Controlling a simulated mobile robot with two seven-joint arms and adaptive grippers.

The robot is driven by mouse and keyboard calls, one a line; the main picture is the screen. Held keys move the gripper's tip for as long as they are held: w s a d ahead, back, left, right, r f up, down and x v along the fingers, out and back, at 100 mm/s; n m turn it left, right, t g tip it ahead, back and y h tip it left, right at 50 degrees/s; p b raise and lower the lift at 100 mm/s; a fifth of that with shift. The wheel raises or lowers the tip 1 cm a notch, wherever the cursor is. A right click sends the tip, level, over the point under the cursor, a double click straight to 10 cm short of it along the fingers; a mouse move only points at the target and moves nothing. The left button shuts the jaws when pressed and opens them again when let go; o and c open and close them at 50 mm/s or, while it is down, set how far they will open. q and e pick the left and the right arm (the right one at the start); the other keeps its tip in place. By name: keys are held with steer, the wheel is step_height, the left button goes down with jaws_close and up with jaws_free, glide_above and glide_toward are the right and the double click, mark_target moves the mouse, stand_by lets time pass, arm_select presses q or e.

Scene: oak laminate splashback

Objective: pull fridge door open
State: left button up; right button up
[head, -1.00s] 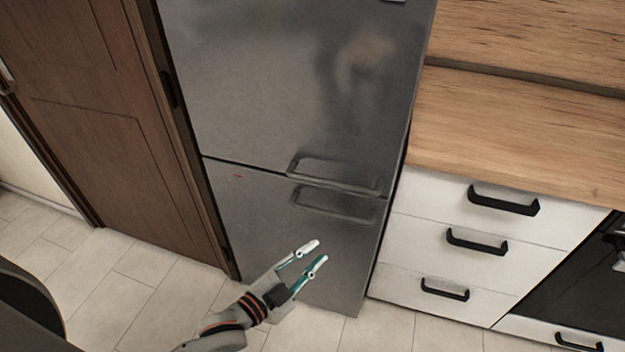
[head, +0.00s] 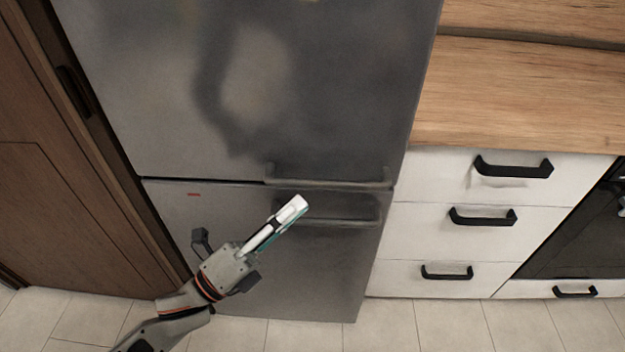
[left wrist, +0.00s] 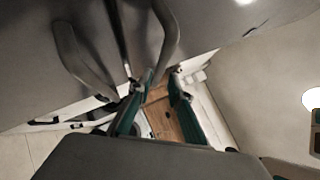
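The fridge has a grey steel upper door (head: 250,90) and a lower door (head: 330,270); both look shut. The upper door's handle (head: 330,176) is a horizontal bar at its bottom edge. The lower door's handle (head: 345,222) sits just below it. My left gripper (head: 291,208) is in front of the lower door, just below the left part of the upper handle. The left wrist view shows its fingers (left wrist: 163,78) apart, with no handle visible between them. Two handle bars (left wrist: 85,62) show close by there; contact cannot be told. My right gripper is not in view.
A brown wooden door (head: 60,190) stands left of the fridge. On the right are white drawers (head: 430,235) with black handles under a wooden worktop (head: 520,110), then a dark oven (head: 585,240). Tiled floor (head: 390,325) lies in front.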

mark_target(324, 180)
arm_select(q)
steer(key=x, duration=0.7)
steer(key=shift+w+d+r, duration=0.15)
steer(key=shift+w+d, duration=0.05)
steer(key=shift+d, duration=0.1)
steer(key=shift+c, duration=0.3)
jaws_close()
